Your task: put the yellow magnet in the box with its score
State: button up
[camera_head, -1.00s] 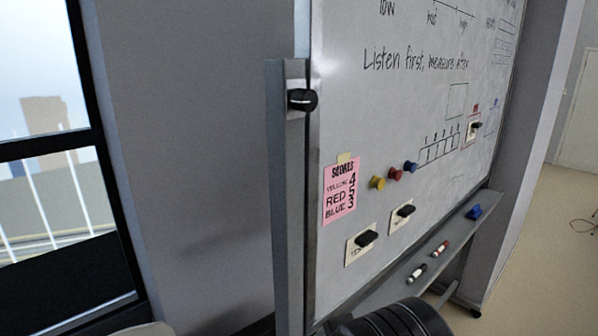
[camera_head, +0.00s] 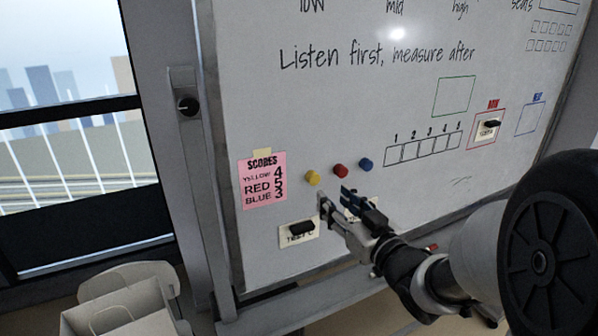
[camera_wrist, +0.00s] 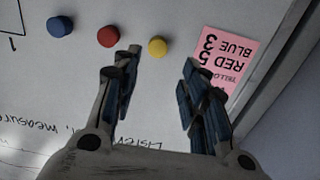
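The yellow magnet (camera_head: 312,178) is on the whiteboard, just right of the pink score sheet (camera_head: 265,183), which reads yellow 4, red 5, blue 3. A row of small numbered boxes (camera_head: 422,146) is drawn farther right, and no magnet is in it. My gripper (camera_head: 335,198) is open and empty, just below the yellow and red magnets in the head view. In the wrist view, upside down, the yellow magnet (camera_wrist: 157,46) shows beyond my open fingertips (camera_wrist: 161,65), within the gap between them. Contact with the board cannot be told.
The red magnet (camera_head: 340,170) and blue magnet (camera_head: 365,164) sit in line right of the yellow one. A card with a black clip (camera_head: 301,228) is below. Another card is partly hidden behind my gripper. The board's frame (camera_head: 212,170) is at left.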

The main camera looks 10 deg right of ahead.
aim_at(315, 180)
jog(key=x, duration=0.9)
jog(key=shift+w+d, duration=0.1)
jog(key=shift+d, duration=0.05)
jog(key=c, duration=0.8)
dwell(0.6)
